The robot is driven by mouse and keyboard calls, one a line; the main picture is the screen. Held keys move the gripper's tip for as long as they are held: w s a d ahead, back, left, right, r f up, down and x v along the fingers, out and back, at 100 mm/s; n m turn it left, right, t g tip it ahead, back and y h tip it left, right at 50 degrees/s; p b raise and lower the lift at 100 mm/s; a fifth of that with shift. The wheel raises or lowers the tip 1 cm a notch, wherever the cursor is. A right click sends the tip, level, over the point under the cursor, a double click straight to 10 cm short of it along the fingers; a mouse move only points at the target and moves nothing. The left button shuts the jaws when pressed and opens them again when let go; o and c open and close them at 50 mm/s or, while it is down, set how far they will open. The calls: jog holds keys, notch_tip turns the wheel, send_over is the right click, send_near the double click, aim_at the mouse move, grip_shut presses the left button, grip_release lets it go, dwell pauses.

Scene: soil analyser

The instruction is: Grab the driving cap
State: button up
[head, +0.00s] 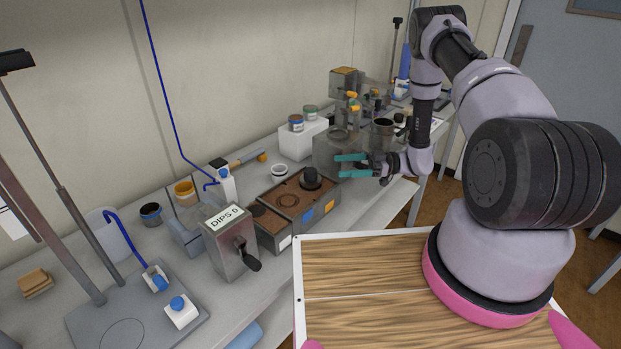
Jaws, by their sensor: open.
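A short black round piece with a wider base, which looks like the driving cap (311,178), stands upright on the brown top of a grey box (322,215) in the middle of the bench. My gripper (342,165) has teal fingers that are spread apart with nothing between them. The fingers point left, above and to the right of the black piece, and appear apart from it. In the picture the fingertips are close to its right side, but the depth between them is hard to tell.
A grey metal box labelled DIPS 0 (230,240) with a black crank stands left of the grey box. More containers crowd the bench behind my gripper.

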aim_at(311, 170)
jog(key=shift+m, duration=0.3)
jog(key=shift+s+a+f, duration=0.1)
jog(key=shift+a+f, duration=0.1)
jog(key=shift+a, duration=1.6)
jog(key=shift+s+a+f, duration=0.1)
jog(key=shift+a+f, duration=0.15)
jog(key=shift+a, duration=1.5)
jog(key=shift+s+a+f, duration=0.1)
jog(key=shift+a+f, duration=0.1)
jog(key=shift+a, duration=1.6)
grip_shut()
